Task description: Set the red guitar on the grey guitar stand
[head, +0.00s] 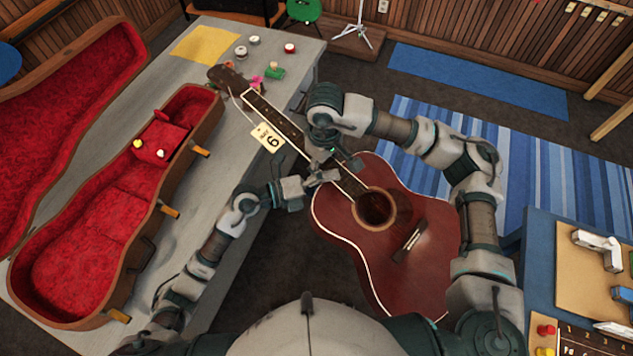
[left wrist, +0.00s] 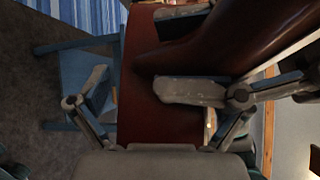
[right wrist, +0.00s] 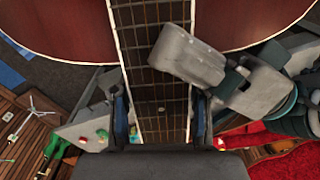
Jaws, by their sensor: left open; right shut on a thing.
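The red guitar (head: 385,240) is held tilted in front of me, its body at lower right and its neck pointing up left over the table. A tag marked 9 (head: 268,137) hangs from it. My right gripper (head: 322,158) is shut on the neck, which also shows between its fingers in the right wrist view (right wrist: 162,108). My left gripper (head: 318,180) is open near the neck-body joint; the guitar's red-brown side (left wrist: 150,100) shows close in the left wrist view, contact unclear.
The grey table (head: 215,150) carries an open red-lined case (head: 100,225), a yellow sheet (head: 205,44) and small items. The stand is on a wooden board (head: 352,42) beside a green stool (head: 303,10). A blue workbench (head: 545,235) is at right. Striped rug lies behind my right arm.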

